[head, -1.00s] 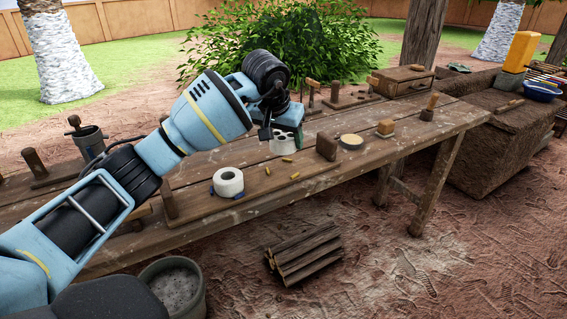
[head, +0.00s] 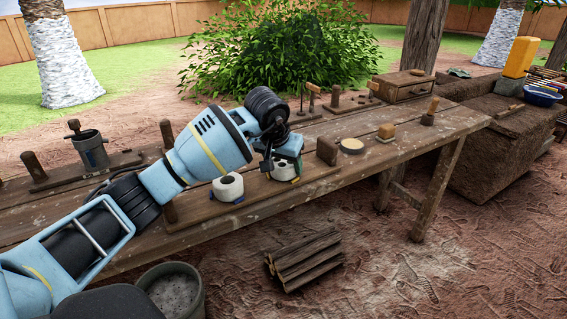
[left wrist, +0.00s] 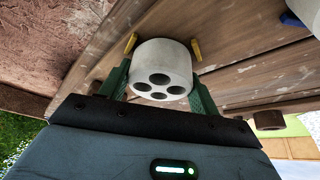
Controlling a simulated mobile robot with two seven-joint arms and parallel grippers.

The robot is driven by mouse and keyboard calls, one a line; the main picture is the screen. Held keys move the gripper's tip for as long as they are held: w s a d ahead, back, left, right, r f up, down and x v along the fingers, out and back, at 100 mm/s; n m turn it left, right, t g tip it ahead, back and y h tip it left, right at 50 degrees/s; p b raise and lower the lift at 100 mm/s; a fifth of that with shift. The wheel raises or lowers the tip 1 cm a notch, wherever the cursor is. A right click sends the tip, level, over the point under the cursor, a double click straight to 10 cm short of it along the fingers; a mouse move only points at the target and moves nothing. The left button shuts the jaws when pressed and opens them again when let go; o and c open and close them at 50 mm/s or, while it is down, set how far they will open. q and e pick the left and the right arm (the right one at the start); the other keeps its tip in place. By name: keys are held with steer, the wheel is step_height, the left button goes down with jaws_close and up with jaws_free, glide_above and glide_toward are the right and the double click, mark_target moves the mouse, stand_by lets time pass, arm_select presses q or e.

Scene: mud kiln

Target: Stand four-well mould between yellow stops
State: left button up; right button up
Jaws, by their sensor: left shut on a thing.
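The four-well mould is a white cylinder with four round holes in one end. In the left wrist view the mould (left wrist: 163,65) sits between the green fingers of my left gripper (left wrist: 160,90), which is shut on it. Two yellow stops, one on the left (left wrist: 130,44) and one on the right (left wrist: 196,50), show on either side of its far end. In the head view my left gripper (head: 284,158) holds the mould (head: 284,173) low over the board; the gripper partly hides it. I cannot tell whether it touches the board. My right gripper is out of view.
A white one-hole mould (head: 228,186) stands by blue stops at the left on the same board (head: 200,210). A wooden block (head: 327,151), a round pale disc (head: 351,146) and a small block (head: 386,131) stand to the right. A can (head: 91,150) stands farther left.

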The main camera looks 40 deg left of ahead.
arm_select(q)
steer(key=o, duration=1.1)
steer(key=shift+f, duration=0.1)
steer(key=p+v, duration=0.1)
steer(key=v, duration=1.1)
